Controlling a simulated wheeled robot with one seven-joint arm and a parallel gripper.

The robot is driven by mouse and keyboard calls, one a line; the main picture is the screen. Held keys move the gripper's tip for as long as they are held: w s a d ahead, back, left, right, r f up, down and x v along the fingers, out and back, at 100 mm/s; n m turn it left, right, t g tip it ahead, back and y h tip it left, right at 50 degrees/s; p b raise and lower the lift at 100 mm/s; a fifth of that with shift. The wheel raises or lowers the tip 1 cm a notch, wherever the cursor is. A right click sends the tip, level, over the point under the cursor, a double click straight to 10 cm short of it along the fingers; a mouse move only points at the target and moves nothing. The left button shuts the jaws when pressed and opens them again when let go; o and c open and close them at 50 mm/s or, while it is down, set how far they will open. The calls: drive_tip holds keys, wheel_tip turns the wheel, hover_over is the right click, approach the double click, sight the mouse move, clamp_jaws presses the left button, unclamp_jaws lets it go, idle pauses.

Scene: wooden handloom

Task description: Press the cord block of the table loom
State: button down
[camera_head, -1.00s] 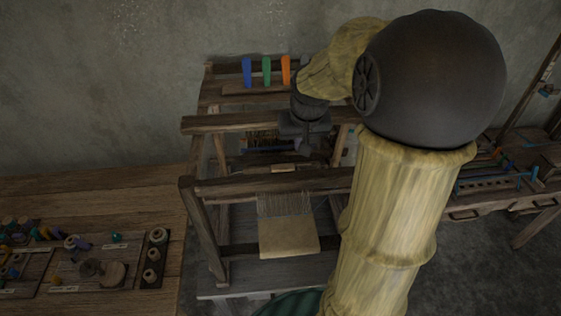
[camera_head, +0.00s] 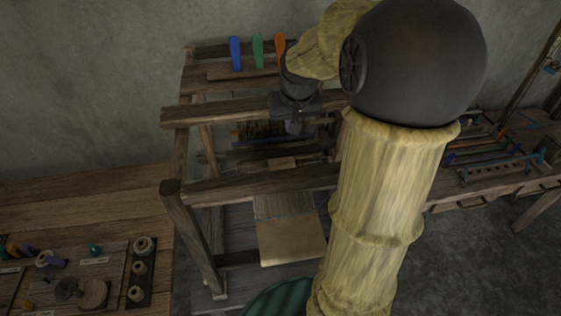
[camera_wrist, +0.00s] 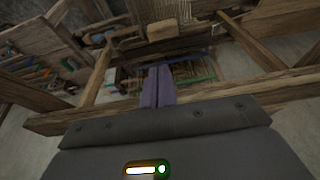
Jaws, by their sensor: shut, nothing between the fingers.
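The table loom (camera_head: 188,190) is a dark wooden frame against the wall. A small pale wooden block (camera_head: 283,162) lies across its middle, behind the front beam; it also shows in the wrist view (camera_wrist: 163,30). It may be the cord block, but I cannot tell for sure. My gripper (camera_head: 295,127) hangs over the loom near the upper cross beam, behind that block. In the wrist view my fingers (camera_wrist: 158,86) are together and empty, pointing down into the frame. They look apart from the block. My arm hides the loom's right side in the head view.
Blue (camera_head: 235,53), green (camera_head: 258,51) and orange (camera_head: 280,50) paddles stand at the loom's back. The upper cross beam (camera_head: 225,112) and front beam (camera_head: 235,188) flank my gripper. A bench with spools (camera_head: 143,244) is at left; another table (camera_head: 480,190) is at right.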

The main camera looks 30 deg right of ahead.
drive_tip(key=f, duration=0.2)
approach(283, 163)
drive_tip(key=x, duration=0.5)
drive_tip(key=shift+p, duration=0.35)
drive_tip(key=shift+x, duration=0.9)
